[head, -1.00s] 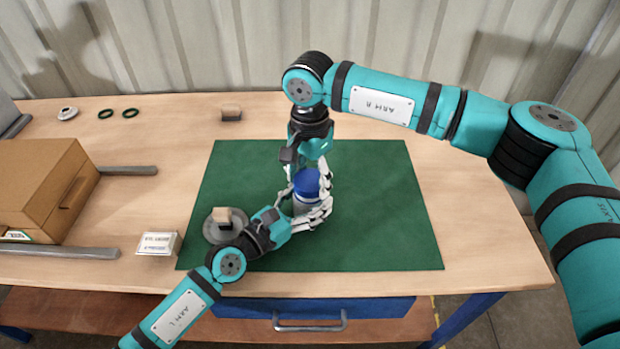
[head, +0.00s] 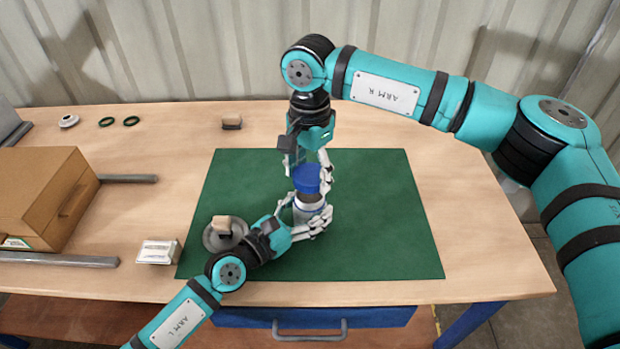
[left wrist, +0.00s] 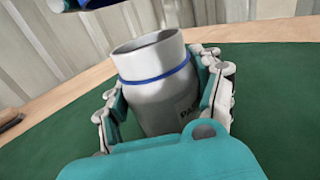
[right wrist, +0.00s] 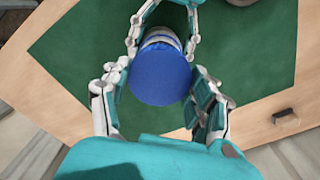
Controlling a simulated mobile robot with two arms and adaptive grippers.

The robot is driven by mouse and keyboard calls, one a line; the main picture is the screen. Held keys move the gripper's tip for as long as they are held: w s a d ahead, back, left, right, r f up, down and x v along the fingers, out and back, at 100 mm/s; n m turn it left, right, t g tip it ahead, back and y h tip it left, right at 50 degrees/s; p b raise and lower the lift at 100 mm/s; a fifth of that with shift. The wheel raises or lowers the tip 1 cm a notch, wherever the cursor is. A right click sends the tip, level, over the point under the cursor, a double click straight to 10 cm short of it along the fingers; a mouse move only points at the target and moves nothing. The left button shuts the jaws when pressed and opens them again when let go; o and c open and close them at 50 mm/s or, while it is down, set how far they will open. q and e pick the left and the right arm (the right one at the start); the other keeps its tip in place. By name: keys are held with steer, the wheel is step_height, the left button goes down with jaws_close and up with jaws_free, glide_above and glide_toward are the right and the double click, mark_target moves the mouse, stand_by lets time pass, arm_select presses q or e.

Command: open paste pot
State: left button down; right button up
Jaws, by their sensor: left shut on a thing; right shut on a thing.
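The paste pot (head: 308,211) is a pale grey jar with a blue ring and partly hidden lettering. My left gripper (head: 308,222) is shut around its body and holds it slightly tilted over the green mat (head: 380,225). In the left wrist view the pot (left wrist: 160,92) has a bare, pale neck with no lid on it. The blue lid (head: 306,179) is just above the pot, shut in my right gripper (head: 309,176). The lid (right wrist: 161,76) covers most of the pot in the right wrist view. The pot's inside is hidden.
A grey round dish (head: 212,240) with a block-topped piece stands beside my left wrist. A small white box (head: 158,252), a cardboard box (head: 40,190) and grey rails (head: 129,178) lie left. The mat's right side is clear.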

arm_select(q)
steer(key=shift+c, duration=0.5)
jaws_free()
steer(key=shift+s, duration=0.1)
